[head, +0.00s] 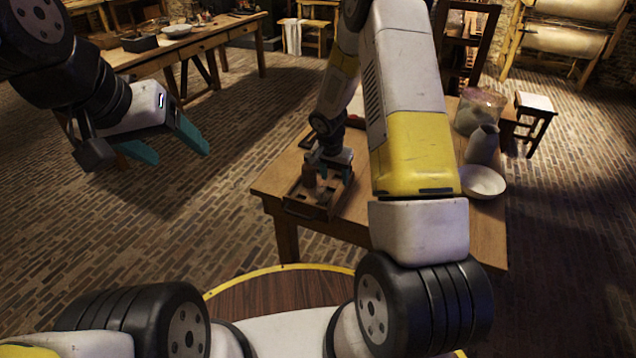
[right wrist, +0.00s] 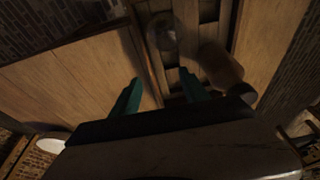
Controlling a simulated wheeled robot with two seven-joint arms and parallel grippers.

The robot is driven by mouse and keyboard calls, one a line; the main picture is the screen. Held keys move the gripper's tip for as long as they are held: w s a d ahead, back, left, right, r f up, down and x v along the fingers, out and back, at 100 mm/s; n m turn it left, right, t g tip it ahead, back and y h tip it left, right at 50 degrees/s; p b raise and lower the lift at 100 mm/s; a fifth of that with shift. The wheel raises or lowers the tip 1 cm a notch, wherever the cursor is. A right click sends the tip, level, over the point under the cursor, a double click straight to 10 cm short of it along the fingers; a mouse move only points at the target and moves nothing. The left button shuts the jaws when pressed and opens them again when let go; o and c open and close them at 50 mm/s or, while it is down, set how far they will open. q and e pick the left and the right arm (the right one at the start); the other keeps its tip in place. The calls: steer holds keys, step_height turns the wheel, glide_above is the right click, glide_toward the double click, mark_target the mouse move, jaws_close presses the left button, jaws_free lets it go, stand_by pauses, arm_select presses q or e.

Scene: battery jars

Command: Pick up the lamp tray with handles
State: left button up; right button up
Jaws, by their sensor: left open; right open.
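The wooden lamp tray (head: 322,211) lies on the wooden table near its front left edge, with a handle at its near end. A brown cylindrical piece (head: 309,176) stands in it. My right gripper (head: 330,164) is at the far end of the tray, low over it. In the right wrist view, its open teal fingers (right wrist: 160,88) straddle the tray's side wall (right wrist: 147,62), apart from each other. That view also shows a brown cylinder (right wrist: 222,66) and a round glassy thing (right wrist: 165,33) in the tray. My left gripper (head: 170,140) is open and empty above the brick floor, left of the table.
On the table (head: 272,181), right of my right arm, are a grey jug (head: 482,145), a white bowl (head: 483,182) and a glass jar (head: 480,108). A stool (head: 534,104) stands beyond. A long workbench (head: 190,42) is at the back left. Floor between is clear.

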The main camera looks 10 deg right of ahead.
mark_target(338, 193)
steer(key=shift+f, duration=0.35)
steer(key=x, duration=0.7)
steer(key=shift+s+d, duration=0.2)
steer(key=shift+d, duration=0.15)
jaws_close()
stand_by(0.8)
